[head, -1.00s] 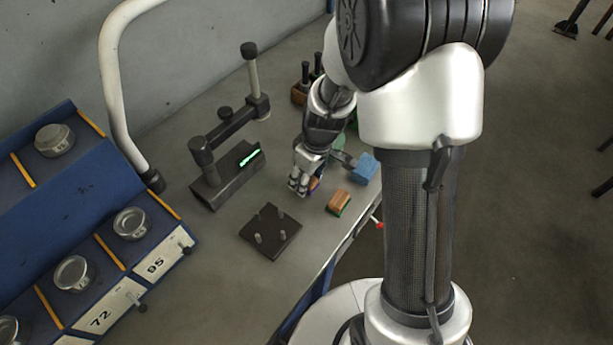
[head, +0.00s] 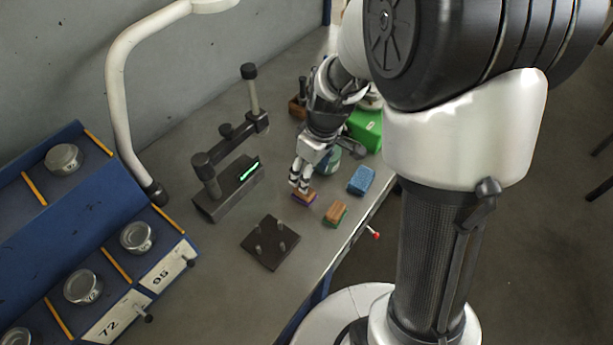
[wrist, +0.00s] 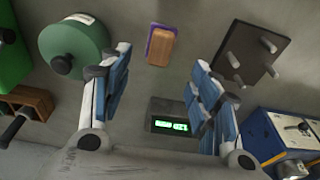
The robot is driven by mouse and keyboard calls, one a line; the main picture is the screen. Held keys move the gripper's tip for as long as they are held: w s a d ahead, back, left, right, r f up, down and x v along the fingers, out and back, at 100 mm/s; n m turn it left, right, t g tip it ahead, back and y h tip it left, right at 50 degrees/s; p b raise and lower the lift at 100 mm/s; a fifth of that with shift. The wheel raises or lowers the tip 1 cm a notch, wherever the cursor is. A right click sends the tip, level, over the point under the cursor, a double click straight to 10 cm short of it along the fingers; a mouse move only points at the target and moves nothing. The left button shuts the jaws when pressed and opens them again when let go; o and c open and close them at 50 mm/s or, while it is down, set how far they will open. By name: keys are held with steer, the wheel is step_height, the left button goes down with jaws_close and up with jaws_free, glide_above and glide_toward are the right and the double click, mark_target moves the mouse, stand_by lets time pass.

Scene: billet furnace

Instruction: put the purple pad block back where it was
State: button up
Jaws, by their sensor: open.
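The purple pad block (head: 304,197), a small wooden block on a purple pad, lies on the grey bench just below my fingertips. My gripper (head: 298,182) points down over it and partly covers it in the head view. In the wrist view the purple pad block (wrist: 161,46) shows whole, wood side towards me, with purple along its left and top edges. It lies ahead of the gap between my spread blue-padded fingers (wrist: 162,65). Neither finger is seen touching it there. My gripper is open and empty.
A green-padded wooden block (head: 335,213) and a blue block (head: 361,181) lie to the right. A dark pegged plate (head: 270,242) is in front, and a gauge with a green display (head: 228,187) stands left. A green round object (wrist: 75,46) is close beside my left finger.

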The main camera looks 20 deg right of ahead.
steer(key=s+a+r+m+t, duration=0.1)
steer(key=s+r, duration=0.3)
steer(key=r, duration=0.2)
steer(key=s+r+m, duration=0.2)
steer(key=s+r, duration=0.2)
steer(key=r, duration=0.3)
steer(key=s+r+m+t+h, duration=0.1)
steer(key=s+r+m, duration=0.3)
steer(key=s, duration=0.8)
steer(key=shift+s+r+t, duration=0.15)
steer(key=shift+r+t, duration=0.3)
steer(key=shift+t, duration=0.15)
